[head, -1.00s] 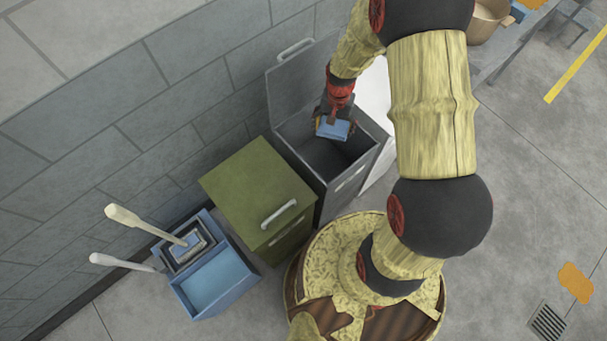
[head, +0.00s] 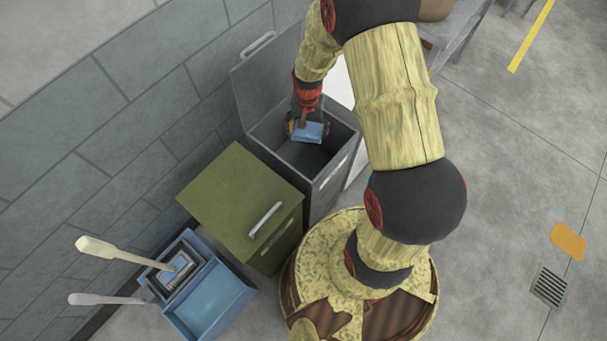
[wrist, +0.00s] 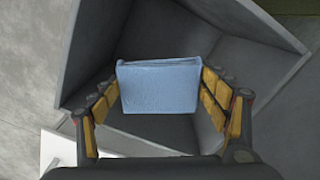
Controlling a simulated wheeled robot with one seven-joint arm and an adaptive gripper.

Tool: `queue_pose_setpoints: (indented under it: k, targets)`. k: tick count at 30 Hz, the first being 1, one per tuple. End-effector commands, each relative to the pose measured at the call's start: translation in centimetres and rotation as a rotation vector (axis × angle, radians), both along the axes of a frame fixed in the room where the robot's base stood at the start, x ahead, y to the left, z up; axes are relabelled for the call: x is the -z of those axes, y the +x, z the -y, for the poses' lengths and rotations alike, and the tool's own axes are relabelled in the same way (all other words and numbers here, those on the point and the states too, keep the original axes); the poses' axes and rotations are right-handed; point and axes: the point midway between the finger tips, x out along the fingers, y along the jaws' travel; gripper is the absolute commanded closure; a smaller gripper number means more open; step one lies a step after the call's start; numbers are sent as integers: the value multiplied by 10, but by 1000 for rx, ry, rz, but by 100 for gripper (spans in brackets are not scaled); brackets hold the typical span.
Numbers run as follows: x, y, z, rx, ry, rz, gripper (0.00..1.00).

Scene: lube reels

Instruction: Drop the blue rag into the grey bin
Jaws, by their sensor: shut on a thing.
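The blue rag (head: 309,131) is a folded light-blue cloth. My gripper (wrist: 160,92) is shut on it, with yellow-padded fingers on its left and right sides in the wrist view, where the rag (wrist: 158,86) faces the camera. The grey bin (head: 335,182) stands against the wall with its lid (head: 268,85) raised. In the head view my gripper (head: 307,127) points down with the rag over the bin's open mouth. In the wrist view the bin's inner walls (wrist: 245,62) surround the rag. Whether the rag is below the rim is hard to tell.
A green bin (head: 235,195) with a shut lid stands left of the grey bin. A blue mop bucket (head: 215,300) with two pale handles is farther left. A white surface lies right of the grey bin.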

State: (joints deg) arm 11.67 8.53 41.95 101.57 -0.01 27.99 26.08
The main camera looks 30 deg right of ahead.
Motion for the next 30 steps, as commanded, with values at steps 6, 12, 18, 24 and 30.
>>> queue_pose_setpoints:
  k: [6, 12, 18, 24, 30]
  targets:
    - [-1, 0, 0, 0, 0, 0, 19]
    - [-1, 0, 0, 0, 0, 0, 8]
    - [-1, 0, 0, 0, 0, 0, 4]
    - [-1, 0, 0, 0, 0, 0, 4]
    - [-18, 1, 0, 0, 0, 2, 4]
